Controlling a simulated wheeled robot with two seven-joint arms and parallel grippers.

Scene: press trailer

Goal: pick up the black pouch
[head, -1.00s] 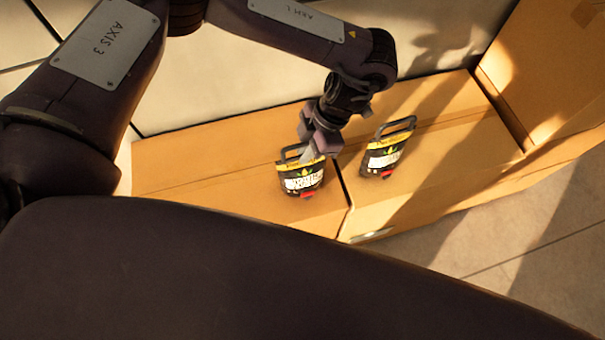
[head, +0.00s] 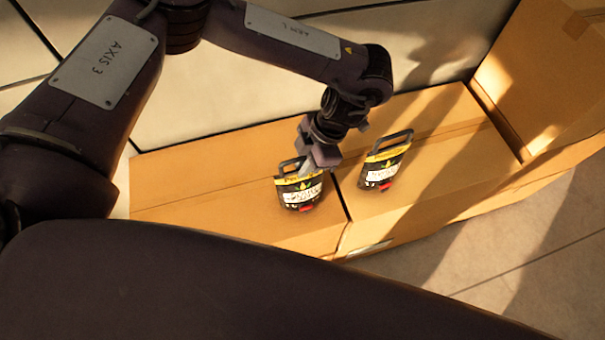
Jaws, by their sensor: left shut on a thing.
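A black pouch (head: 299,191) with a yellow band, a white label and a handle loop is on or just above the left cardboard box. My left gripper (head: 310,168) is shut on its upper part, beside the handle. I cannot tell whether the pouch's base touches the box. A second, similar black pouch (head: 382,169) stands on the right box, a little to the right and apart from the gripper. My right gripper does not show.
The left cardboard box (head: 190,197) and the right cardboard box (head: 440,150) sit side by side. A taller box (head: 535,70) rises at the upper right. Pale floor tiles (head: 500,260) show at the lower right.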

